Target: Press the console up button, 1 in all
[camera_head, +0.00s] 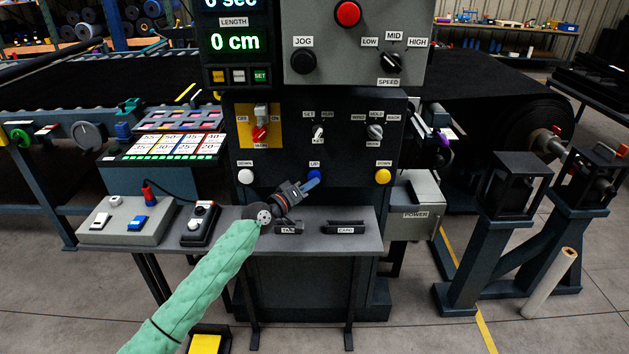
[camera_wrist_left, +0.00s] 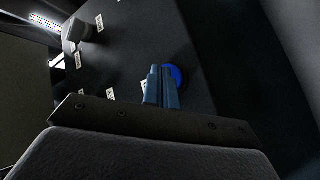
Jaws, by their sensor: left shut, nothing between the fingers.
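The dark console panel (camera_head: 350,165) stands in front of me with a row of buttons: white at left, yellow (camera_head: 382,176) at right, and one labelled UP between them. In the head view my left gripper (camera_head: 311,182) covers most of the UP button just below its label. In the left wrist view the blue UP button (camera_wrist_left: 176,76) shows right behind the tips of my left gripper (camera_wrist_left: 160,86). The fingers are shut with nothing between them. I cannot tell whether the tips touch the button. My right gripper is not in view.
A grey shelf (camera_head: 362,242) with TAG and CARD slots juts out below the buttons. A grey control box (camera_head: 128,220) and a small black pendant (camera_head: 200,223) stand on its left. A red button (camera_head: 347,14) and knobs sit higher up. A dark roll stands at right.

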